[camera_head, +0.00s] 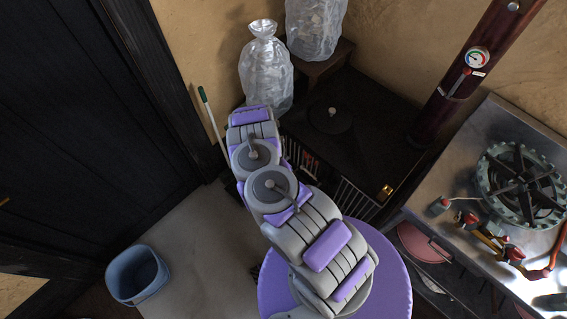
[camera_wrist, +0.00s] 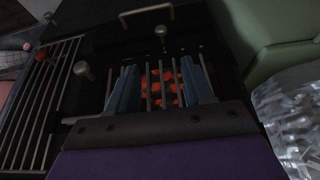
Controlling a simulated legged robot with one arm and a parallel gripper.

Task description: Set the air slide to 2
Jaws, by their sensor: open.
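In the wrist view, a metal knob (camera_wrist: 161,34) stands on a dark panel with a row of tiny pale marks beneath it. It may be the air slide; the marks are too small to read. My gripper (camera_wrist: 158,68) is open, its two blue fingers apart and nothing held between them. The fingers are in front of the stove's barred grate (camera_wrist: 148,92), below the knob in the picture. Orange embers (camera_wrist: 166,86) glow behind the bars. The black stove (camera_head: 378,118) shows in the head view, where my arm hides my gripper and part of the stove's front.
A second knob (camera_wrist: 83,70) and a handle (camera_wrist: 146,12) are nearby. A flue pipe (camera_head: 490,50) carries a gauge (camera_head: 477,58) and a small lever (camera_head: 459,82). Plastic-wrapped bags (camera_head: 265,70) stand behind my arm. A metal table (camera_head: 470,180) is at right, a bucket (camera_head: 137,274) at lower left.

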